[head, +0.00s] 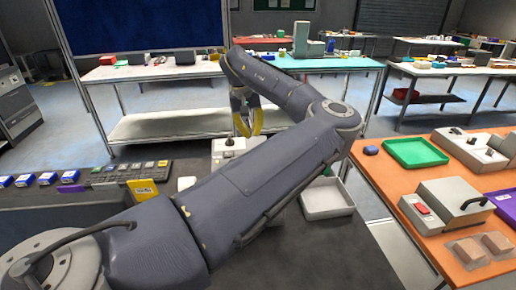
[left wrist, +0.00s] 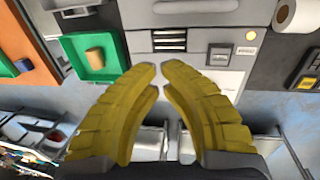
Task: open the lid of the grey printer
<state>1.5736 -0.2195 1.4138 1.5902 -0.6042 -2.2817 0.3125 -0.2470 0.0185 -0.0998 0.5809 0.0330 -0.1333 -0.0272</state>
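The grey printer (left wrist: 195,42) fills the top middle of the left wrist view. It shows a dark slot, a small round light, a white sheet and a pale handle-like bar at the top edge. In the head view its pale top (head: 229,148) shows below my left gripper, and my arm hides the rest. My left gripper (head: 249,131) points down above the printer, apart from it as far as I can tell. Its yellow fingers (left wrist: 159,69) curve inward, their tips nearly meeting with nothing between them. My right gripper is not in view.
A green tray (left wrist: 119,58) with a brown block (left wrist: 95,57) lies beside the printer. A pale tray (head: 327,213) lies on the dark bench. The orange table (head: 385,185) at right holds several boxes. Blue boxes (head: 47,178) and a dark keypad-like row stand at left.

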